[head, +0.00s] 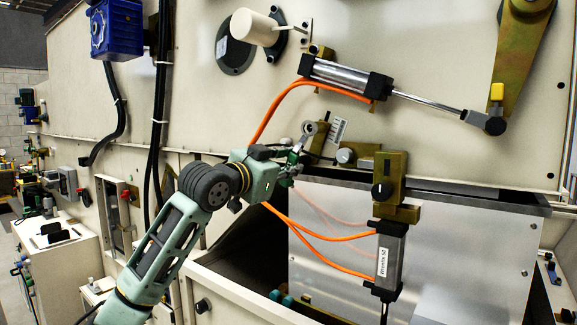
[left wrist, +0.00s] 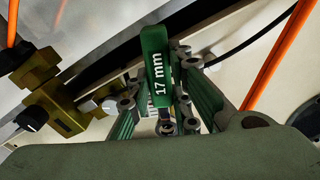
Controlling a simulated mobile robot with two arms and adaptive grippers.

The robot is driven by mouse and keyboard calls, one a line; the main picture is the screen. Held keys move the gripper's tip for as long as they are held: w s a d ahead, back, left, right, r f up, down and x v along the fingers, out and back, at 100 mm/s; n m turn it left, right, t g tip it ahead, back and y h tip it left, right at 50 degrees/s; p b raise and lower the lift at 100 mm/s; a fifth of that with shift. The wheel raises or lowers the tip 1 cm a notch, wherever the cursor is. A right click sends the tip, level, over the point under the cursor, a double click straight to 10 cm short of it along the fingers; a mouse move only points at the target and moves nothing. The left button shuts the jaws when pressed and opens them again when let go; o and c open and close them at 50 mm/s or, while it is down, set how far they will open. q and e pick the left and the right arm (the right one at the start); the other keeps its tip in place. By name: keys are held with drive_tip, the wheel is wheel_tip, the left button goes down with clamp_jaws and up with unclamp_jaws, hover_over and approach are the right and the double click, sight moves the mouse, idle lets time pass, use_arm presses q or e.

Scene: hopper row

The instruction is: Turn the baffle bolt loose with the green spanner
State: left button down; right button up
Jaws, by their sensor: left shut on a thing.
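My left gripper (head: 290,161) is shut on the green spanner (head: 298,149) in front of the machine panel. In the left wrist view, the spanner's green handle (left wrist: 157,60), marked "17 mm", stands between the fingers of the left gripper (left wrist: 160,103). A small round metal part lies just beyond the gripper in the head view; I cannot tell whether it is the spanner's end. A silver bolt-like head (head: 345,156) on a brass bracket sits right of the gripper, apart from it; it also shows in the left wrist view (left wrist: 112,105). I cannot tell whether this is the baffle bolt. My right gripper is out of view.
A pneumatic cylinder (head: 340,75) with orange hoses is above the gripper. A brass block with a black knob (head: 382,190) and a second cylinder (head: 391,255) stand to the right, before a steel plate (head: 470,245). An open hopper lies below.

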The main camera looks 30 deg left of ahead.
use_arm(q)
drive_tip(key=shift+w+r, duration=0.1)
idle(0.4)
drive_tip(key=shift+w+p, duration=0.2)
drive_tip(key=shift+p, duration=0.15)
drive_tip(key=shift+d, duration=0.1)
drive_tip(key=shift+s+d+f+n, duration=0.1)
drive_tip(key=shift+d+f+n, duration=0.1)
drive_tip(key=shift+d+n, duration=0.6)
drive_tip(key=shift+s+d+f+n, duration=0.1)
drive_tip(key=shift+d+f+n, duration=0.1)
drive_tip(key=shift+d+n, duration=0.55)
drive_tip(key=shift+a, duration=0.2)
drive_tip(key=shift+n, duration=0.25)
drive_tip(key=shift+s+d+n, duration=0.15)
drive_tip(key=shift+d+n, duration=1.2)
drive_tip(key=shift+n, duration=0.35)
